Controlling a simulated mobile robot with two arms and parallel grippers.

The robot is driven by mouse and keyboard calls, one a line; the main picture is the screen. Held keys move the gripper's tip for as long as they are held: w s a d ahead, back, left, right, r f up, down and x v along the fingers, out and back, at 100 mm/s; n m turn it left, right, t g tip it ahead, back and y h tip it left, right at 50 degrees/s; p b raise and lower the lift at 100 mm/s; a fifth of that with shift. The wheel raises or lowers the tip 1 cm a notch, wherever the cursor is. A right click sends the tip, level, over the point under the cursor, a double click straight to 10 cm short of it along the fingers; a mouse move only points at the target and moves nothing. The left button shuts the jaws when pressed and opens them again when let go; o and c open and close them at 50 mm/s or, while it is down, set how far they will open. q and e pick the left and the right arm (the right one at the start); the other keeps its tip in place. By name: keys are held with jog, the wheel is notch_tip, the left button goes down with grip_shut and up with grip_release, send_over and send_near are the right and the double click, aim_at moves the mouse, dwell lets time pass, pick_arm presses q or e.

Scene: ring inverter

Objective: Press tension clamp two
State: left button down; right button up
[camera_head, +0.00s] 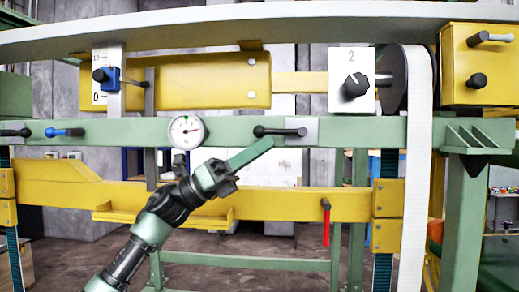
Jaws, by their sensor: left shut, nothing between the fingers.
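My left gripper (264,147) reaches up from the lower left. Its green fingers are shut and empty. Their tips appear just below a black-handled lever (278,131) on a grey plate on the green beam; I cannot tell whether they touch. Above right of it, a white panel (341,98) marked "2" carries a black pointer knob (355,85). More levers sit at the beam's left end, one blue-handled (65,132) and one black-handled (15,132). No label shows which is tension clamp two. My right gripper is not in view.
The green beam (235,131) carries a round dial gauge (187,131). Yellow bars (280,203) run above and below it. A red handle (326,225) hangs lower right. A white belt (414,180) runs down at right. A blue slider (108,78) stands upper left.

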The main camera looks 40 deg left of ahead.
pick_arm(q)
jog(key=b+v, duration=0.9)
jog(key=v, duration=0.2)
jog(key=shift+s+b, duration=0.3)
jog(key=shift+s, duration=0.2)
jog(key=shift+f, duration=0.2)
